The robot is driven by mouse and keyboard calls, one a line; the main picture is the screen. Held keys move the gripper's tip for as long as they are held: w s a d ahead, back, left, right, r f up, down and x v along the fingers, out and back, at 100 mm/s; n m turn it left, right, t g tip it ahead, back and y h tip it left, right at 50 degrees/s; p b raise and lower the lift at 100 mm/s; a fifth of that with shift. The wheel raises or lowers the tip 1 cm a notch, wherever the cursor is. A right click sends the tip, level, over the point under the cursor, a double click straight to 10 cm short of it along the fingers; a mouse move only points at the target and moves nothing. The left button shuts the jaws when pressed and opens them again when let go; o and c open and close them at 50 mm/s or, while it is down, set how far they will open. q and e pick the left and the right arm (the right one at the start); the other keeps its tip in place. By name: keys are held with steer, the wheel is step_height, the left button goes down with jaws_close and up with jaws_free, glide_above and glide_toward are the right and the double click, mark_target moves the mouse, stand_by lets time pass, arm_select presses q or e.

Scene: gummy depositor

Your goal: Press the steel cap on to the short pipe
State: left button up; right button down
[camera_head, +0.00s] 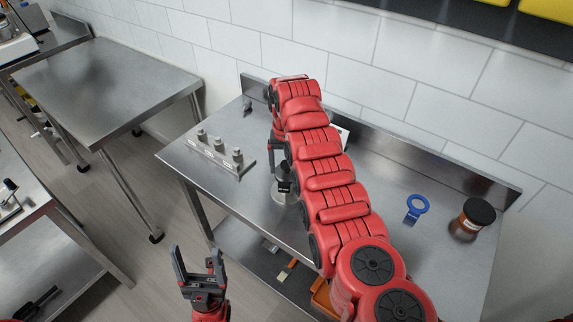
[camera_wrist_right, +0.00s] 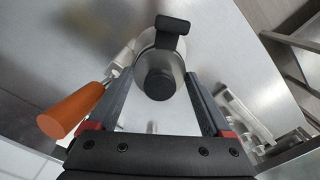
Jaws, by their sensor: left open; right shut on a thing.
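My right gripper (camera_head: 281,176) reaches down over the steel table, partly hidden behind my right arm. Below it stands a round steel piece (camera_head: 284,196) with a black top. In the right wrist view, the right gripper's fingers (camera_wrist_right: 157,80) stand on either side of this steel piece (camera_wrist_right: 147,42), which has a black knob (camera_wrist_right: 159,84) and a black tab (camera_wrist_right: 172,25). The gripper is shut on this piece. I cannot tell where the cap ends and the short pipe begins. My left gripper (camera_head: 198,268) is open and empty, in front of the table's left edge.
A rack with several steel pegs (camera_head: 218,155) stands at the table's left. A blue ring tool (camera_head: 416,208) and a brown jar (camera_head: 470,219) are at the right. An orange handle (camera_wrist_right: 75,110) lies beside the right gripper in the wrist view. A wall (camera_head: 420,85) runs behind.

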mark_target(286, 164)
jaws_free()
steer(key=shift+r, duration=0.25)
step_height(286, 164, up, 4)
steer(key=shift+r+b, duration=0.1)
steer(key=shift+b, duration=0.95)
step_height(286, 164, up, 4)
steer(key=shift+d+r+p, duration=0.1)
steer(key=shift+r+p, duration=0.1)
steer(key=shift+p, duration=0.25)
step_height(286, 164, up, 8)
steer(key=p, duration=0.8)
steer(key=shift+r+p, duration=0.15)
steer(key=shift+p, duration=0.15)
